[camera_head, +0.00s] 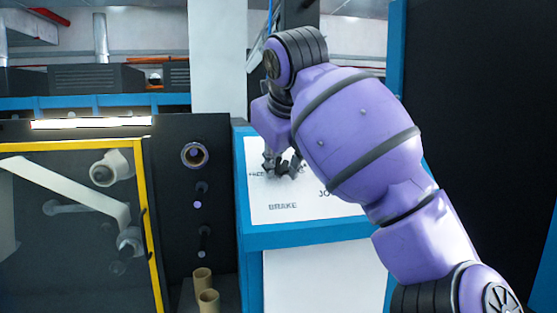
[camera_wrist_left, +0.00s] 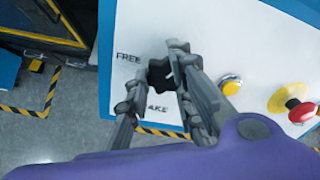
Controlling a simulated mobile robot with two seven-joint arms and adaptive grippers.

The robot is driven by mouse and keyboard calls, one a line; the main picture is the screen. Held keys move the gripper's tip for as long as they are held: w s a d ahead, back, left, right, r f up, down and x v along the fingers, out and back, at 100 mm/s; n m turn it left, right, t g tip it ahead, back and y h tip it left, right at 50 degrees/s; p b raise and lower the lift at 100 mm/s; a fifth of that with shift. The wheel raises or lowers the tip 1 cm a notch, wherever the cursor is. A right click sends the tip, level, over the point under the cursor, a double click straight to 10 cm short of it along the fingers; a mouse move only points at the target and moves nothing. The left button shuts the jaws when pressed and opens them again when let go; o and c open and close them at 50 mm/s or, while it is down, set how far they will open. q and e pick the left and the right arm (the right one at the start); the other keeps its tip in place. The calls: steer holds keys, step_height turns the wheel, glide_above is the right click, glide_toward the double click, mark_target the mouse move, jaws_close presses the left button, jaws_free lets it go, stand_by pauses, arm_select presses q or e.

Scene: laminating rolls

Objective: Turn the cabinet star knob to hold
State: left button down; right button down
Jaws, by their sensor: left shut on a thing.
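The black star knob (camera_wrist_left: 158,76) is on the white panel of the cabinet, between the fingers of my left gripper (camera_wrist_left: 154,70). The fingers are shut on it, one on each side. A light mark shows on the knob's right side. The word FREE is printed to its upper left, and part of BRAKE shows below it. The hold label cannot be made out. In the head view my left gripper (camera_head: 281,165) is at the panel above the word BRAKE, and it hides the knob there. My right gripper is not in view.
A yellow button (camera_wrist_left: 230,85) and a red mushroom button (camera_wrist_left: 293,101) on a yellow base sit right of the knob. The blue-edged cabinet (camera_head: 300,237) stands beside a dark machine with a yellow-framed window (camera_head: 70,250). Cardboard tubes (camera_head: 208,300) stand low between them.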

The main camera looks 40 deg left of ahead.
arm_select(q)
steer(key=m+p, duration=0.1)
steer(key=m, duration=0.2)
steer(key=m+p, duration=0.1)
steer(key=m, duration=0.2)
steer(key=shift+s+a+f+g, duration=0.1)
steer(key=shift+a+g, duration=0.05)
steer(key=shift+g, duration=0.25)
steer(key=m+p, duration=0.1)
steer(key=m, duration=0.1)
steer(key=shift+m, duration=0.3)
steer(key=shift+r+m+y+p, duration=0.25)
steer(key=shift+m+p, duration=0.4)
steer(key=shift+m, duration=0.45)
steer(key=shift+a, duration=0.1)
steer(key=c, duration=1.8)
jaws_free()
steer(key=shift+o, duration=0.8)
steer(key=shift+a, duration=0.1)
